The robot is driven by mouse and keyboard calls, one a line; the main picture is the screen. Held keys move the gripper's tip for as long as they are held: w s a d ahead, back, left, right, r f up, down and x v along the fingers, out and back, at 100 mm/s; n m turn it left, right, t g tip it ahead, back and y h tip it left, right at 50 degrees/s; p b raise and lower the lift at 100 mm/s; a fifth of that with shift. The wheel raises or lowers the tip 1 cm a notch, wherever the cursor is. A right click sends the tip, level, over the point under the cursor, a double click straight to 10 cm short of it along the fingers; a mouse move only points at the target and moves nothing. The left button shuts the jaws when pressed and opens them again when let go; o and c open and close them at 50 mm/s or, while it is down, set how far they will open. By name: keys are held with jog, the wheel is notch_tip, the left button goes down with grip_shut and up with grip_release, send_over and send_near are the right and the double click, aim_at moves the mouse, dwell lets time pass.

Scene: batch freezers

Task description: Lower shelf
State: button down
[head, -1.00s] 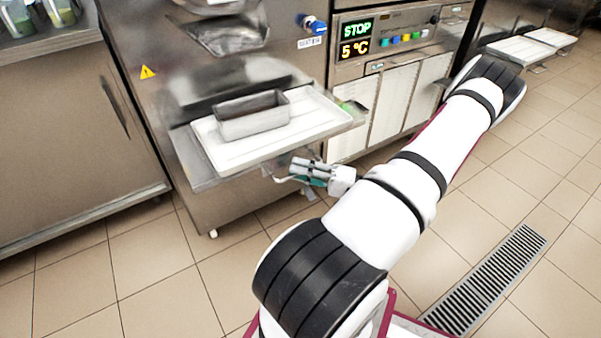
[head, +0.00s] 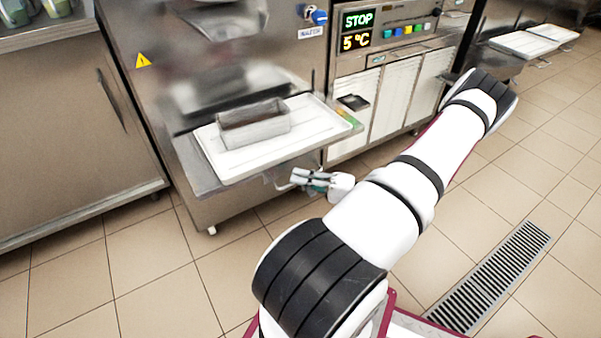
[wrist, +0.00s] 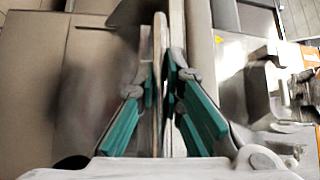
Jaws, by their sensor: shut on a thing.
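The shelf (head: 200,180) juts out from the front of the batch freezer, below its outlet. It bears a white tray (head: 235,168) with a grey metal pan (head: 255,130) on it. My gripper (head: 302,180) is at the shelf's front right, low, at the thin handle (head: 283,187) under the shelf. In the wrist view my gripper's green-padded fingers (wrist: 160,95) are closed on a thin upright bar between them, which seems to be the handle. The fingers hide much of the grip.
The freezer's panel (head: 390,25) reads STOP and 5 °C. A steel cabinet (head: 60,130) stands at the left. More white trays (head: 525,45) stick out at the far right. The tiled floor is open in front, with a drain grate (head: 495,275).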

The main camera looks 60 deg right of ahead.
notch_tip(320, 180, down, 7)
jog(key=b, duration=0.3)
jog(key=shift+r, duration=0.15)
jog(key=shift+s, duration=0.1)
jog(key=c, duration=1.8)
grip_release()
jog(key=shift+o, duration=0.6)
jog(key=v, duration=1.2)
